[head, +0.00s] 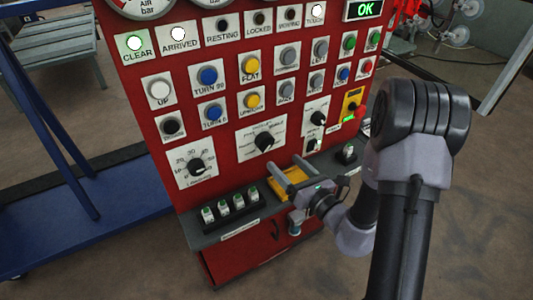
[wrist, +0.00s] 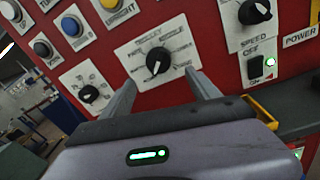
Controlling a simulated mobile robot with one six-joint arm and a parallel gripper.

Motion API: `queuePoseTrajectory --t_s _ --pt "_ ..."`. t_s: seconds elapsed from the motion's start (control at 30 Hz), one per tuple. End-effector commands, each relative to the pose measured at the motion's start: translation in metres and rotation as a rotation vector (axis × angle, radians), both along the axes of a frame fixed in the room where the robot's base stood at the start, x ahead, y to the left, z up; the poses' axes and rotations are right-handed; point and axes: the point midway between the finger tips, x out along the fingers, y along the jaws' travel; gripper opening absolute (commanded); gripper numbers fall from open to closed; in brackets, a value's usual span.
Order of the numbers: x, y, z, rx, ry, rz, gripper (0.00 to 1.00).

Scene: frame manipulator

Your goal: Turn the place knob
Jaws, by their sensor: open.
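No knob label legibly reads "place". A black knob (head: 264,142) sits on a white plate of words in the middle of the red panel. The same knob in the wrist view (wrist: 158,61) has a white mark near its lower edge, and its plate seems to read "trolley". My gripper (head: 284,167) is open and empty, below and in front of this knob in the head view. In the wrist view my gripper's fingers (wrist: 160,77) stand either side of the knob's line, apart from it. A dial knob (head: 196,166) is lower left; another black knob (head: 317,118) is upper right.
The red panel (head: 226,140) carries several coloured buttons above the knobs. A grey ledge (head: 205,241) with several small switches (head: 224,208) juts out below. A yellow-edged part (wrist: 262,108) lies close to my gripper. A blue frame (head: 120,220) stands at left.

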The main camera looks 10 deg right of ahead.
Motion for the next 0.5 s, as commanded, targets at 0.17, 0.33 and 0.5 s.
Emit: queuePoseTrajectory --t_s 0.17,0.33,0.5 --pt "0.046 0.019 0.002 -0.002 -0.003 0.005 0.71" --pt "0.072 0.028 0.002 -0.001 -0.002 0.002 0.71" --pt "0.082 0.031 0.002 0.0 0.0 0.0 0.71"
